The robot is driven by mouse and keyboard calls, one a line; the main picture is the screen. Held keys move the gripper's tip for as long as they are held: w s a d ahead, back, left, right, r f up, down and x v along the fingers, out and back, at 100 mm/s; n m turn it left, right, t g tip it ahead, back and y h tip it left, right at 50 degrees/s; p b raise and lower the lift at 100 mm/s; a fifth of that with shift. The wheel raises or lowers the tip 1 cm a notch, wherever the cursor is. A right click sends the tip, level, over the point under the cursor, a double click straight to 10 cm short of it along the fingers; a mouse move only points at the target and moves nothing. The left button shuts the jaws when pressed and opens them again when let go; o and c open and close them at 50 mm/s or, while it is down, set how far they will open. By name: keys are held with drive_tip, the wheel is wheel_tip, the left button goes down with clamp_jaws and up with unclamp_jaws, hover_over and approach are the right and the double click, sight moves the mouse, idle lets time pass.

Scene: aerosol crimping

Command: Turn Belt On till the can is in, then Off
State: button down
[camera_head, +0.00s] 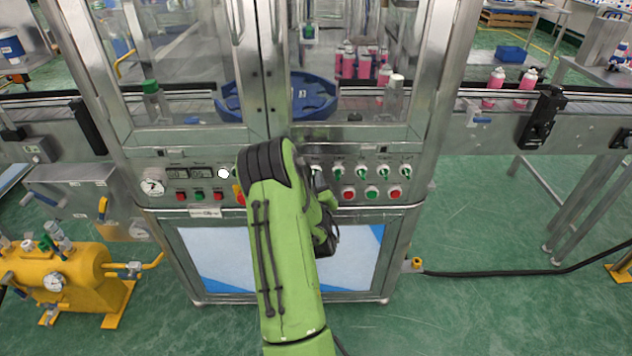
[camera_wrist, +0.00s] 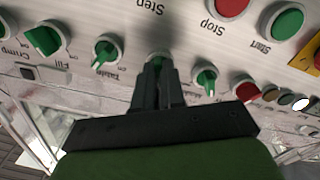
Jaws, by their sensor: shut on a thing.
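My gripper (camera_head: 319,180) is at the control panel on the front of the machine, partly hidden behind my green arm. In the wrist view my gripper (camera_wrist: 158,72) is shut on a green selector knob (camera_wrist: 158,55). The fingers cover most of that knob; its label and its setting cannot be read. Green knobs stand on both sides, one marked Table (camera_wrist: 105,52) and another knob (camera_wrist: 205,78). Pink cans (camera_head: 347,64) stand behind the glass, right of the blue turntable (camera_head: 230,104). Two more pink cans (camera_head: 495,80) are on the conveyor outside at right.
The panel also has red Stop (camera_wrist: 230,7) and green Start (camera_wrist: 284,20) buttons close to my gripper. A pressure gauge (camera_head: 153,187) is at its left. A yellow tank (camera_head: 70,275) stands at lower left. The green floor at right is mostly clear, crossed by a black cable (camera_head: 490,273).

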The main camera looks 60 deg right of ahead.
drive_tip(key=m+p, duration=0.1)
drive_tip(key=m, duration=1)
idle(0.3)
drive_tip(key=shift+m, duration=0.3)
drive_tip(key=c, duration=1.2)
unclamp_jaws()
